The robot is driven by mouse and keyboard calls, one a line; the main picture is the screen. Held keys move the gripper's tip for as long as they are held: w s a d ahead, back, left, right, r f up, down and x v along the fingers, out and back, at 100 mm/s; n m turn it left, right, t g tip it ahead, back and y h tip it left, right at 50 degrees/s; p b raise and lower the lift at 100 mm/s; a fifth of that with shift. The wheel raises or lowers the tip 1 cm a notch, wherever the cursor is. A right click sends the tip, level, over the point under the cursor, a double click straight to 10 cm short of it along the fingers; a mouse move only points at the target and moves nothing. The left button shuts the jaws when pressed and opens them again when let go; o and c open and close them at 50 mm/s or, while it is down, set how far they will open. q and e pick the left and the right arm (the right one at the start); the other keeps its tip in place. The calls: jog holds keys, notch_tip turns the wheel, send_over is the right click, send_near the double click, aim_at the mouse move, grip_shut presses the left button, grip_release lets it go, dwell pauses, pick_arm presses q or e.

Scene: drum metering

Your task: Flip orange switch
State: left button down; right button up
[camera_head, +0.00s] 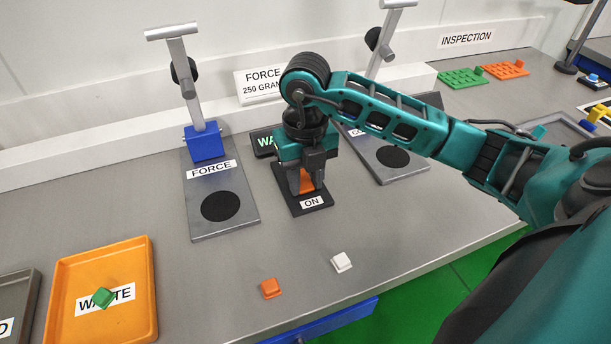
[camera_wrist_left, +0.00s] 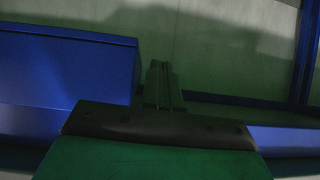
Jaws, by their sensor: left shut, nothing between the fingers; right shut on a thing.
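The orange switch (camera_head: 307,181) sits on a small black base (camera_head: 312,201) with an "ON" label at its front, in the middle of the bench. My right gripper (camera_head: 308,186) is over the switch, pointing down, with its fingers on either side of the orange part and shut on it. The fingers hide part of the switch, so its tilt is hard to tell. My left gripper (camera_wrist_left: 162,85) shows only in the left wrist view, shut and empty, in front of dark blue and greenish surfaces.
Two force stands flank the switch, the left one with a grey plate (camera_head: 231,222). An orange waste tray (camera_head: 73,280) holding a green piece (camera_head: 103,297) is at the lower left. An orange piece (camera_head: 270,288) and a white piece (camera_head: 341,262) lie near the front edge.

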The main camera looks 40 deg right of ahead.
jog(key=shift+w+d+r+g+p, duration=0.1)
jog(key=shift+w+r+g+p, duration=0.2)
jog(key=shift+g+p, duration=0.45)
jog(key=shift+w+g+y+p, duration=0.1)
jog(key=shift+g+y+p, duration=0.2)
jog(key=shift+g+p, duration=0.3)
jog(key=shift+w+g, duration=0.2)
jog(key=shift+g, duration=0.65)
jog(key=shift+y, duration=0.3)
jog(key=o, duration=1)
jog(key=shift+o, duration=0.2)
jog(key=p+v, duration=0.2)
jog(key=v, duration=1)
jog(key=shift+w+r, duration=0.2)
jog(key=shift+r, duration=0.15)
